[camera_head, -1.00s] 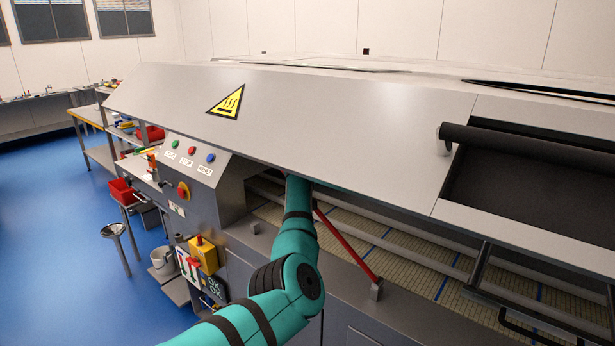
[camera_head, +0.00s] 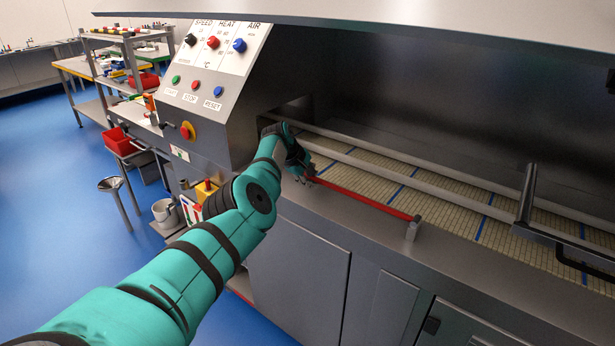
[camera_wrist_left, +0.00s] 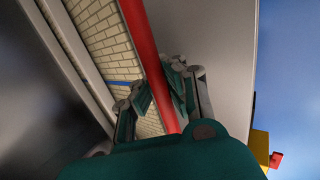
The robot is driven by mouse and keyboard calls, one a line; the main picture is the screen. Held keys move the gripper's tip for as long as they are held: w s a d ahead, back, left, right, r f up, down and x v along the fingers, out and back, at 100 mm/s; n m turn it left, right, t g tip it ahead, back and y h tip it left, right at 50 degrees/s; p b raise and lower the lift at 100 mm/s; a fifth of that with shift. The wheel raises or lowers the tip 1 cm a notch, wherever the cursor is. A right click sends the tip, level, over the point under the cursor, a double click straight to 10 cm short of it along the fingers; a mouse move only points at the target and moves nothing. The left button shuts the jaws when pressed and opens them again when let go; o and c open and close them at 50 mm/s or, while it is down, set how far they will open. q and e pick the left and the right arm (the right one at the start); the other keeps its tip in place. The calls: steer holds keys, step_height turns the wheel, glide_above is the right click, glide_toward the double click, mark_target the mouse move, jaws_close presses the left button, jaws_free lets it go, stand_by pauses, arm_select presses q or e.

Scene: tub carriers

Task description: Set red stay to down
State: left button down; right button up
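The red stay (camera_head: 365,201) is a thin red rod. It lies at a low slant over the machine's front ledge, from a grey pivot block (camera_head: 412,229) at its right end to my left gripper (camera_head: 309,177) at its left end. In the left wrist view the red stay (camera_wrist_left: 143,35) runs between the two fingers of the left gripper (camera_wrist_left: 160,85). The pads sit close against it on both sides, and the gripper looks shut on it. My right gripper is not in view.
The hood (camera_head: 400,32) overhangs the top. Behind the stay are metal rails and a mesh conveyor (camera_head: 455,200). A control panel (camera_head: 205,65) with knobs and buttons stands left of my gripper.

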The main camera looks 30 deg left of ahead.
arm_select(q)
steer(key=shift+s+a+f, duration=0.15)
steer(key=shift+a+f, duration=0.05)
steer(key=c, duration=1.9)
jaws_free()
steer(key=o, duration=0.6)
steer(key=shift+s+a+r, duration=0.1)
steer(key=shift+s+r, duration=0.05)
steer(key=shift+s, duration=0.1)
steer(key=shift+w, duration=0.15)
steer(key=shift+d, duration=0.2)
steer(key=v, duration=1.2)
steer(key=shift+a, duration=0.15)
